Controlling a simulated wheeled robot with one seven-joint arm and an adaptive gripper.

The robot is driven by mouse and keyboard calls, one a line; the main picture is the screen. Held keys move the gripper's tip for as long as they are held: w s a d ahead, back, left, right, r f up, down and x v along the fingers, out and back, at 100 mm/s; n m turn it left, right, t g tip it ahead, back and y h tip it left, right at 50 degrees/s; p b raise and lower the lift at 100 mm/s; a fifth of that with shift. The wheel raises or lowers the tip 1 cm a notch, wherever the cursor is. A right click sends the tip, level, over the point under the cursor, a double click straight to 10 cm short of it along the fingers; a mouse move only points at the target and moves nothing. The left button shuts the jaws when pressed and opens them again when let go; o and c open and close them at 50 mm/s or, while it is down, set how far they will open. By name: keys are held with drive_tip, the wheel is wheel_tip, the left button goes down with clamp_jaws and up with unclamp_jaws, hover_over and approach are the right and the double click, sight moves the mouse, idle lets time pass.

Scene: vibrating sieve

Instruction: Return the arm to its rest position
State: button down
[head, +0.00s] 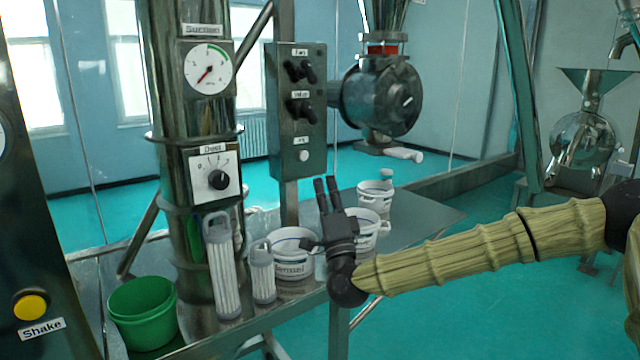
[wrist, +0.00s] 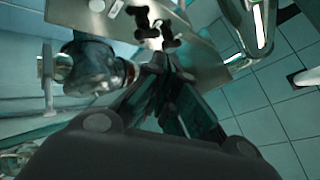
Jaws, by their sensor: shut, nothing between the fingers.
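My gripper (head: 326,195) points upward in the middle of the head view, at the end of my wood-textured arm. Its fingers are close together and hold nothing. In front of it, the view of part of the white tubs is blocked. In the wrist view my gripper (wrist: 170,75) shows dark fingers reaching toward the control box (wrist: 195,45). The fingers appear apart from the box.
A metal shelf (head: 425,215) carries white tubs (head: 292,262) and two ribbed filters (head: 222,270). A green bucket (head: 142,312) stands at the lower left. The switch box (head: 297,110) and a round valve (head: 385,95) are behind my gripper. Open floor lies at the right.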

drive_tip(key=s+a+f+n+g+y, duration=0.1)
drive_tip(key=a+f+n+g, duration=0.2)
drive_tip(key=f, duration=0.8)
drive_tip(key=s+a+f+n+g+y, duration=0.1)
drive_tip(key=a+f+n+g+y, duration=0.2)
drive_tip(key=f, duration=0.7)
drive_tip(key=s+d+f+n+g+h, duration=0.15)
drive_tip(key=s+f+g, duration=0.4)
drive_tip(key=f, duration=0.75)
drive_tip(key=s+d+f+n+g+h, duration=0.1)
drive_tip(key=s+f+g+h, duration=0.15)
drive_tip(key=s+f, duration=0.8)
drive_tip(key=s+d+f+n+g+h, duration=0.1)
drive_tip(key=s+d+f+g, duration=0.2)
drive_tip(key=s+d+f, duration=0.35)
drive_tip(key=s+d+f+n+g+h, duration=0.1)
drive_tip(key=s+d+f+g, duration=0.2)
drive_tip(key=s+f, duration=0.6)
drive_tip(key=s+d+f+g+h, duration=0.2)
drive_tip(key=s+d, duration=0.5)
drive_tip(key=s+d+f+n+g+h, duration=0.1)
drive_tip(key=s+d+f+g+h, duration=0.1)
drive_tip(key=s+d, duration=0.6)
drive_tip(key=shift+s+d+f+g+h, duration=0.2)
drive_tip(key=shift+f+g+h, duration=0.15)
drive_tip(key=shift+g, duration=0.25)
drive_tip(key=shift+r+n, duration=0.1)
drive_tip(key=shift+n, duration=0.15)
